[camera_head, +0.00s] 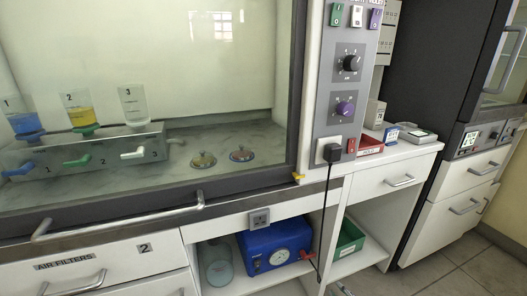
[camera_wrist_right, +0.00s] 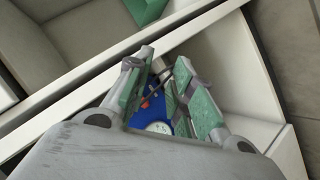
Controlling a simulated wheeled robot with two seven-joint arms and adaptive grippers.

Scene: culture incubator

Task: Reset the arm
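My right gripper (camera_wrist_right: 165,58) shows in the right wrist view with its two green-padded fingers apart. Nothing is held between them. Through the gap I see part of the blue device with its round dial (camera_wrist_right: 158,127), some way beyond the fingers. In the head view only a small piece at the bottom edge, below the open shelf, may be part of this gripper; it is too small to tell. My left gripper and arm are not in view.
A fume hood has a front handle (camera_head: 118,217). Below it, a blue device (camera_head: 275,248) and a green box (camera_head: 348,239) sit in open shelves. A black cable (camera_head: 325,215) hangs in front. Drawers (camera_head: 402,181) stand at right; the floor (camera_head: 460,268) there is clear.

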